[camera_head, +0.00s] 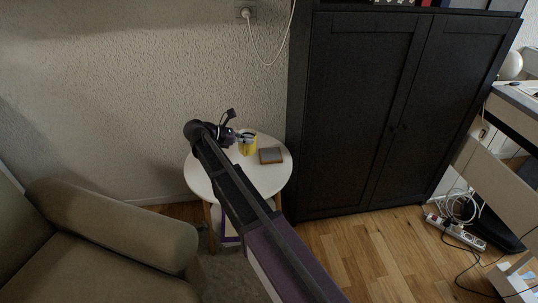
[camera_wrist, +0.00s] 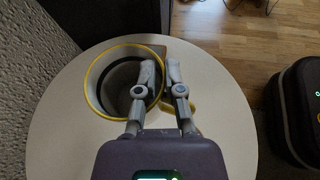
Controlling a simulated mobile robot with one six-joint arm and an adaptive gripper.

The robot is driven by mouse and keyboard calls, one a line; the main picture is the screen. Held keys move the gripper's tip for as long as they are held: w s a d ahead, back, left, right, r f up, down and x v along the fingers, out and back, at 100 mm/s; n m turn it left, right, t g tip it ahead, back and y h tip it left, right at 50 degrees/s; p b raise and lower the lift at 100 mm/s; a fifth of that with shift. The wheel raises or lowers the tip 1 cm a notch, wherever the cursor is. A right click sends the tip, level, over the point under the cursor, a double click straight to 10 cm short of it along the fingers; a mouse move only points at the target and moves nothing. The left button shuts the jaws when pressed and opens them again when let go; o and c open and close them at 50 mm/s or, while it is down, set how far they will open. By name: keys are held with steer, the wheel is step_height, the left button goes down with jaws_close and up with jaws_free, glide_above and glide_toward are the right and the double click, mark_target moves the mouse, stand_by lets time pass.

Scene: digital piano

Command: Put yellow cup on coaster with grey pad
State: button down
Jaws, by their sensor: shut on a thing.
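The yellow cup (camera_head: 247,148) is on or just above the round white table, left of the coaster; I cannot tell if its base touches. In the wrist view the cup (camera_wrist: 97,80) shows its yellow rim and dark inside. My gripper (camera_wrist: 160,70) is shut on the cup's right wall, with one finger inside and one outside. In the head view my gripper (camera_head: 236,137) reaches the cup from the left. The coaster (camera_head: 270,155), brown-edged with a grey pad, lies bare right of the cup. In the wrist view only a brownish bit shows behind the cup.
The white table (camera_head: 203,179) has free room around its edge. A textured wall is behind it and a black cabinet (camera_head: 365,110) stands close on the right. An olive armchair (camera_head: 110,225) is at the lower left. A power strip (camera_head: 455,232) with cables lies on the floor at right.

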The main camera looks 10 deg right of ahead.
steer(key=shift+a, duration=0.4)
steer(key=shift+s+a, duration=0.25)
steer(key=shift+a, duration=0.7)
steer(key=shift+d, duration=0.1)
steer(key=shift+s+d, duration=0.35)
steer(key=shift+d, duration=0.05)
steer(key=s+d+n+t+y, duration=0.1)
steer(key=s+d+n+t, duration=0.2)
steer(key=s+d, duration=0.8)
steer(key=shift+s+d+r+p, duration=0.2)
steer(key=shift+s+r+p, duration=0.1)
steer(key=shift+s, duration=0.35)
steer(key=w+f+b, duration=0.1)
steer(key=w, duration=1.5)
steer(key=shift+f, duration=0.25)
